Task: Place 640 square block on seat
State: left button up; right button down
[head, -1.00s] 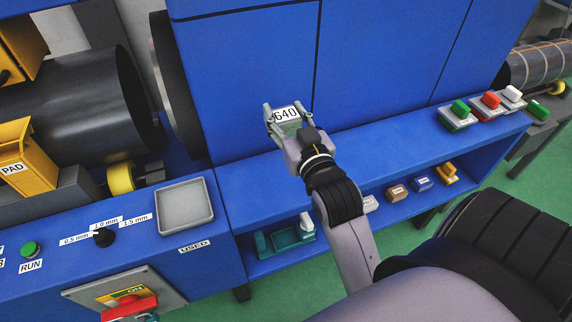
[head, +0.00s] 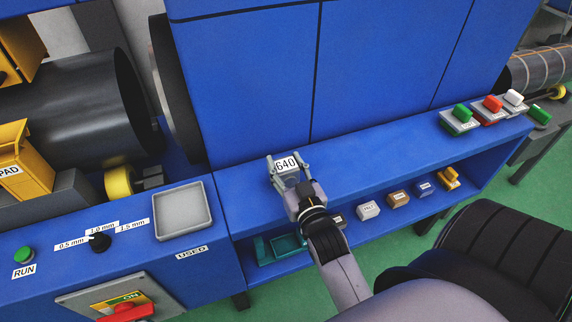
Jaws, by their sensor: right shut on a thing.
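The block marked 640 (head: 286,164) is held between the fingers of my right gripper (head: 287,166), its label facing up. The gripper is shut on it, over the left part of the blue bench top. Whether the block touches the surface I cannot tell. "Seat" is not labelled in view; a teal tray with empty places (head: 279,248) stands on the lower shelf below the gripper, partly hidden by my arm. My left gripper is not in view.
Several small labelled blocks, such as a white one (head: 368,210) and a brown one (head: 398,199), stand on the lower shelf. Green, red and white handled blocks stand at the bench's right end. An empty grey USED tray (head: 183,211) lies left. The blue cabinet wall (head: 250,80) rises behind.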

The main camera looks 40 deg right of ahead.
jog(key=shift+r, duration=0.15)
jog(key=c, duration=0.8)
grip_release()
jog(key=shift+c, duration=0.2)
